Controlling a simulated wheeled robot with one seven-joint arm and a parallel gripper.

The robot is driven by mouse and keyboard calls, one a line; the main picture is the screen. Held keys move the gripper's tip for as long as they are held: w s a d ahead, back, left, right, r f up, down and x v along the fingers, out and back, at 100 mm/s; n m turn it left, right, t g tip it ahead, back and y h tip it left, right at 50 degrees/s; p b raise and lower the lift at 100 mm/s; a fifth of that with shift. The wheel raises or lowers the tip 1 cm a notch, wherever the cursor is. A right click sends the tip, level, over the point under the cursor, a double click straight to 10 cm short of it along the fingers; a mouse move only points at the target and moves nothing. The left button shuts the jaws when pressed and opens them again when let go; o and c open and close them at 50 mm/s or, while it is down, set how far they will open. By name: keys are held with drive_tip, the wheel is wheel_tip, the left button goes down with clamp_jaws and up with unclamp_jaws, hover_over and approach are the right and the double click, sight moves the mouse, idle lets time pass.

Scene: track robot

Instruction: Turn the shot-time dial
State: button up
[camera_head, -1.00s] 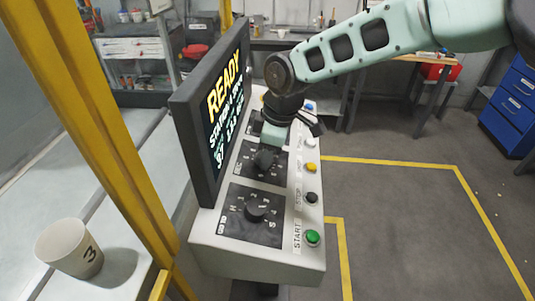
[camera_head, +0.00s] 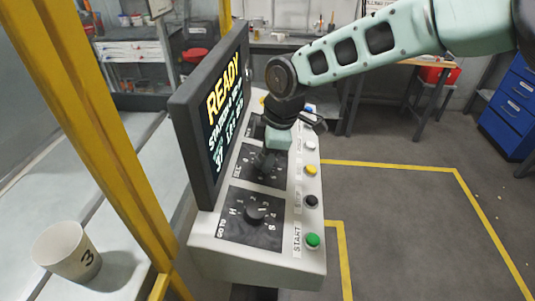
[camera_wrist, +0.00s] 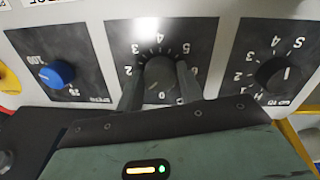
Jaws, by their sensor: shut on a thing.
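In the wrist view, a dark dial knob (camera_wrist: 160,77) sits on a black plate (camera_wrist: 121,50) with numbers around it, the middle of three dials. My gripper (camera_wrist: 159,84) has one finger on each side of this knob and is shut on it. In the head view, my gripper (camera_head: 267,158) reaches down onto the middle dial's plate (camera_head: 246,174), which is marked SEC. The gripper partly hides this knob and its scale there.
The near dial (camera_head: 256,213) is marked GO TO; it also shows in the wrist view (camera_wrist: 278,73). A blue knob (camera_wrist: 57,74) is on the other side. A screen (camera_head: 212,110) reading READY stands left of my gripper. Green START (camera_head: 313,240) and other buttons line the right edge.

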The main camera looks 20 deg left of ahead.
drive_tip(key=o, duration=1)
drive_tip(key=shift+r, duration=0.1)
drive_tip(key=b+v, duration=0.3)
drive_tip(key=v, duration=1.4)
drive_tip(key=shift+w+d+r, duration=0.1)
